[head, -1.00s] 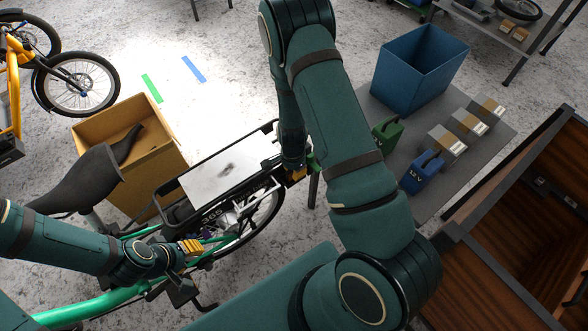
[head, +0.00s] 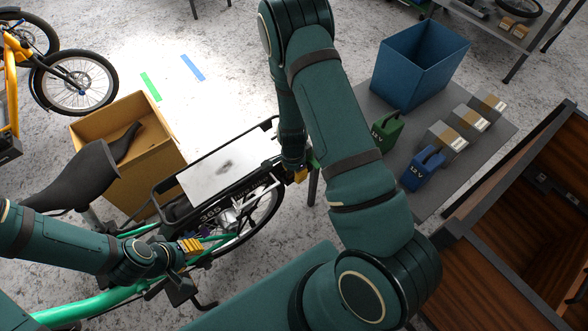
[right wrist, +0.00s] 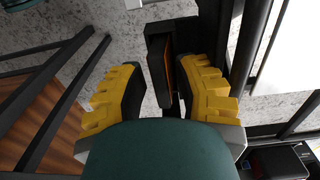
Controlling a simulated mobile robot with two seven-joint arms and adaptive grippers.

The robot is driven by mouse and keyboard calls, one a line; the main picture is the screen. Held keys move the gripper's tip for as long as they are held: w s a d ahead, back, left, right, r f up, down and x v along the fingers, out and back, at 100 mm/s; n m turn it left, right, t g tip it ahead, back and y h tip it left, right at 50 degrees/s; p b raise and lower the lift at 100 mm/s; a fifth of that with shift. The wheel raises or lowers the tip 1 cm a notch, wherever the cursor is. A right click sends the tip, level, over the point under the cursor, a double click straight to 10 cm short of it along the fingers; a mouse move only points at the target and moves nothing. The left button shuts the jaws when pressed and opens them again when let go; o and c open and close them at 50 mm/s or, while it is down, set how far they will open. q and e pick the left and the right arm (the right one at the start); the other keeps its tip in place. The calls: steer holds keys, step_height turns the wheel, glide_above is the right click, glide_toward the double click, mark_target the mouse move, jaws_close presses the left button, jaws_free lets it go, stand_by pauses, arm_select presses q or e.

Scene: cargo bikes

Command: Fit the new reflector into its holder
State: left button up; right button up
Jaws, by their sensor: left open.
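My right gripper (right wrist: 160,75) has its yellow fingers apart at the rear end of the bike's rack. Between them, in the right wrist view, is a dark upright block (right wrist: 157,65) with an orange face (right wrist: 169,76); floor shows between it and the left finger. I cannot tell whether this is the reflector, its holder or both. In the head view the right gripper (head: 301,174) is small and mostly behind my arm. My left gripper (head: 191,246) is open beside the green bike frame (head: 95,303), below the rack. I see no separate reflector.
The black rack (head: 268,131) carries a white plate (head: 219,166). A cardboard box (head: 160,175) stands behind the bike. A grey mat (head: 480,150) holds a blue bin (head: 415,75), green and blue 12 V units and several small boxes. A brown wooden cargo box (head: 515,230) stands at right.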

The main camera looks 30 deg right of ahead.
steer(key=shift+w+r, duration=0.2)
steer(key=shift+w, duration=0.3)
steer(key=shift+w+r, duration=0.1)
steer(key=shift+r, duration=0.3)
step_height(320, 180, up, 11)
steer(key=s, duration=0.1)
steer(key=shift+a, duration=0.2)
steer(key=s+a+f+n+t+y, duration=0.1)
steer(key=s+a+f+n+y, duration=0.1)
steer(key=a+n, duration=0.5)
steer(key=s+a+f+n+y, duration=0.2)
steer(key=s+a+f+n, duration=0.2)
steer(key=s+a+n, duration=0.3)
steer(key=a+n, duration=0.1)
steer(key=a, duration=0.2)
steer(key=shift+s+f+n+t, duration=0.15)
steer(key=shift+f+n+t, duration=0.15)
steer(key=shift+t, duration=0.1)
